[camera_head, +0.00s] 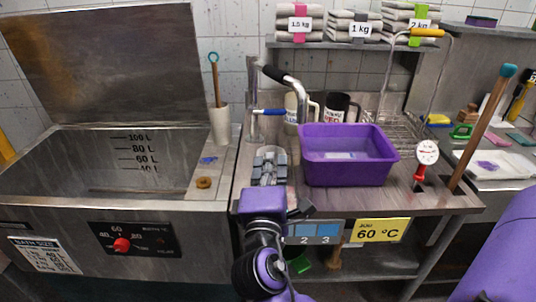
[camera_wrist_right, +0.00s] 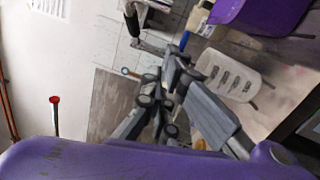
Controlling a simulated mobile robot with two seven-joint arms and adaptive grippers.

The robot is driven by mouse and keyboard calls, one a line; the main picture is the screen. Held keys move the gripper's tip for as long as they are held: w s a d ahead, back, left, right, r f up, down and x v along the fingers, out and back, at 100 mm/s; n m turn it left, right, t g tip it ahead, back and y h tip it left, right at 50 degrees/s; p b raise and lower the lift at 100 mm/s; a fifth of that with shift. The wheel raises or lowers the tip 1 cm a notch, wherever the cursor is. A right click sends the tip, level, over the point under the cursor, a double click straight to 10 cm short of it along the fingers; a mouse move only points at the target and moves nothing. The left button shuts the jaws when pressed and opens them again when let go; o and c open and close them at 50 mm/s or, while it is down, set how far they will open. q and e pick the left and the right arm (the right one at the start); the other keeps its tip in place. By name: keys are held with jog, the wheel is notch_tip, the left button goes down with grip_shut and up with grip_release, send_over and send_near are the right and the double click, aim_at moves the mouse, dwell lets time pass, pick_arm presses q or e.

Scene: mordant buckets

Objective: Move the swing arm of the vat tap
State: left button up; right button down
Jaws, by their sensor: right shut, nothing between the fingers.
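The vat tap (camera_head: 253,85) is a chrome post on the counter just right of the vat (camera_head: 60,165). Its swing arm (camera_head: 299,88) has a black sleeve and a chrome pipe that bends down toward the back left of the purple tub (camera_head: 347,172). A blue lever (camera_head: 268,112) sits lower on the post. My right gripper (camera_head: 270,155) is shut and empty, in front of and below the tap, left of the tub. In the right wrist view, its fingers (camera_wrist_right: 178,75) are together, with chrome and black tap parts (camera_wrist_right: 150,46) beyond them. My left gripper is not in view.
Two mugs (camera_head: 337,105) stand behind the tub. A white holder with a teal-handled stick (camera_head: 219,125) stands left of the tap. Folded cloth stacks (camera_head: 352,28) fill the shelf above.

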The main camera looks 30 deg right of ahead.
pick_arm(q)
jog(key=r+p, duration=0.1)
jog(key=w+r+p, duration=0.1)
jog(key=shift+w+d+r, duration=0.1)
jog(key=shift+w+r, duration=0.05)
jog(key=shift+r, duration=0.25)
pick_arm(e)
jog(key=w+d+r, duration=0.1)
jog(key=w+d, duration=0.6)
jog(key=d, duration=0.1)
jog(key=shift+w+d+r, duration=0.15)
jog(key=shift+d+r, duration=0.15)
jog(key=shift+r, duration=0.1)
